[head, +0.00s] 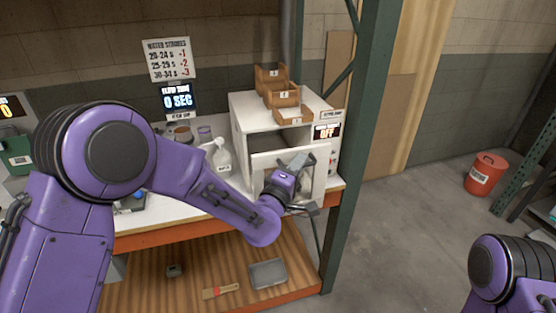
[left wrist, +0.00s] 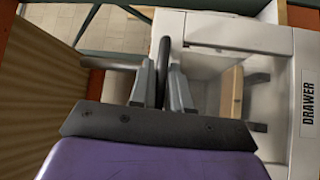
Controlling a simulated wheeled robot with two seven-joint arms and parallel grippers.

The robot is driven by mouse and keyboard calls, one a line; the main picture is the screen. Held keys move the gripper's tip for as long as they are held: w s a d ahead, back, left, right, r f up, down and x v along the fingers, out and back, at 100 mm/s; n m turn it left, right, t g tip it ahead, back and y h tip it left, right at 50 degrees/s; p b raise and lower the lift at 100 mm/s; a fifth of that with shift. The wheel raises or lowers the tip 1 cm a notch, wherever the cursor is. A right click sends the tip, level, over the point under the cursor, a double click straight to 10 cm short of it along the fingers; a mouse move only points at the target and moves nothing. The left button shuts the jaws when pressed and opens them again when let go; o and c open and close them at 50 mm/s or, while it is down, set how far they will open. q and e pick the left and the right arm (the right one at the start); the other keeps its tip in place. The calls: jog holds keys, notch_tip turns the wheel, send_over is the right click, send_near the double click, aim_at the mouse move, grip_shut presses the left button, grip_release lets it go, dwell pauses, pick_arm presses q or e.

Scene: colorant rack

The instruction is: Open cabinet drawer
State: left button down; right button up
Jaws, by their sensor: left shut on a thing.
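The white cabinet (head: 240,142) stands at the right end of the workbench. Its pale front panel (head: 319,172) stands before a dark opening, which shows above the panel's top edge. My left gripper (head: 301,161) is at this front, its arm coming in from the left. In the left wrist view its two grey fingers (left wrist: 163,90) are shut on a dark bar-like handle (left wrist: 164,55). A white panel with the label DRAWER (left wrist: 307,102) is on the right there. The wrist partly hides the cabinet front. My right gripper is out of view.
Wooden bins (head: 281,97) sit on the cabinet top. A white spray bottle (head: 222,157) stands left of it. A green post (head: 357,150) rises close on the right. The lower shelf (head: 190,290) holds a grey tray (head: 268,273) and a brush (head: 221,291).

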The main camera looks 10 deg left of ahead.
pick_arm(q)
jog(key=shift+s+d+b, duration=0.1)
jog(key=shift+s+d, duration=0.4)
jog(key=shift+s, duration=0.35)
jog(key=shift+s+d+b, duration=0.15)
jog(key=shift+s+d, duration=0.3)
jog(key=shift+s, duration=0.4)
jog(key=shift+s+d+b, duration=0.1)
jog(key=shift+s+d, duration=0.4)
jog(key=shift+s, duration=0.35)
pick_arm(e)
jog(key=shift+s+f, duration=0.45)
pick_arm(q)
jog(key=c, duration=1.2)
grip_release()
jog(key=b+v, duration=0.4)
jog(key=v, duration=0.6)
jog(key=shift+s, duration=0.3)
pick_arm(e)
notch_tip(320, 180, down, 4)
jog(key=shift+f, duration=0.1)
